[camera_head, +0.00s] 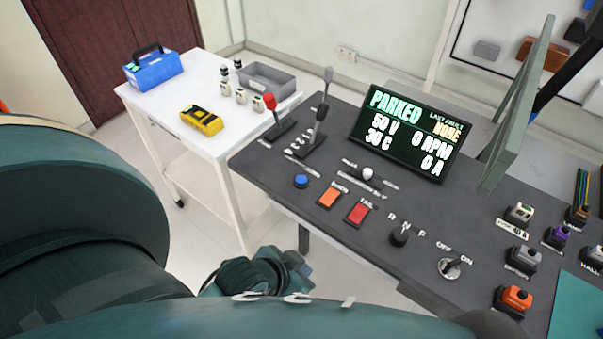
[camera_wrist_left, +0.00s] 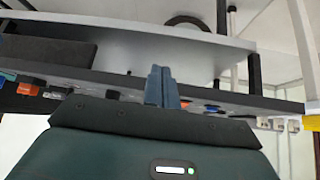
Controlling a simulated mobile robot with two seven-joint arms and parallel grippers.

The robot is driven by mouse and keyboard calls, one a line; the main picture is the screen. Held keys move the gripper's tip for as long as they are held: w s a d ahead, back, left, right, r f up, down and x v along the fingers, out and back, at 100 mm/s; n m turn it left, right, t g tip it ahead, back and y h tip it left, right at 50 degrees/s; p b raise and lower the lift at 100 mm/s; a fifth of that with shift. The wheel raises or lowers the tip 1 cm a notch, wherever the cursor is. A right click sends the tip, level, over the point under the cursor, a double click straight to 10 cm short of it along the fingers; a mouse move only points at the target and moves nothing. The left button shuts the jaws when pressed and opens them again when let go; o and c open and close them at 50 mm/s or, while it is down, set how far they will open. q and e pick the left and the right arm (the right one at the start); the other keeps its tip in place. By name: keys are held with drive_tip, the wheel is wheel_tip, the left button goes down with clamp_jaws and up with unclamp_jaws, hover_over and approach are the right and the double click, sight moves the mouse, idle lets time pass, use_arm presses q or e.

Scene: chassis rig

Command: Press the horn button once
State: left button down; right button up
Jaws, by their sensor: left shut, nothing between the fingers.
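A round blue button (camera_head: 301,181) sits near the left front part of the dark control desk (camera_head: 275,185). No horn label is readable, so I cannot confirm that it is the horn button. My left gripper (camera_head: 301,264) is in front of the desk's front edge, below and apart from the blue button. In the left wrist view its fingers (camera_wrist_left: 161,88) are closed together with nothing between them. My right gripper is not in view.
An orange square (camera_head: 332,197) and a red square (camera_head: 358,213) lie right of the blue button. Levers (camera_head: 318,125), a display reading PARKED (camera_head: 408,132), a black knob (camera_head: 400,235) and a key switch (camera_head: 450,267) stand on the desk. A white cart (camera_head: 150,105) adjoins at left.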

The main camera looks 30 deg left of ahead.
use_arm(q)
drive_tip(key=a+r+n+g+y+p, duration=0.2)
drive_tip(key=a+r+n+g, duration=0.1)
drive_tip(key=a+r+n, duration=0.3)
drive_tip(key=w+a+r+n+t, duration=0.2)
drive_tip(key=w+a+r+n, duration=0.1)
drive_tip(key=w+n, duration=0.6)
drive_tip(key=w+a+r+n+t, duration=0.2)
drive_tip(key=w+a+r+n, duration=0.1)
drive_tip(key=w+n, duration=0.7)
drive_tip(key=a+n, duration=0.1)
drive_tip(key=n, duration=0.3)
drive_tip(key=shift+a+r+n+t, duration=0.15)
drive_tip(key=shift+r+n+t, duration=0.15)
drive_tip(key=shift+r+n, duration=0.1)
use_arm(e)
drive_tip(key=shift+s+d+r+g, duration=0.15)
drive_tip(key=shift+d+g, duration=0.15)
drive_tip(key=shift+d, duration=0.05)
use_arm(q)
drive_tip(key=shift+f, duration=0.2)
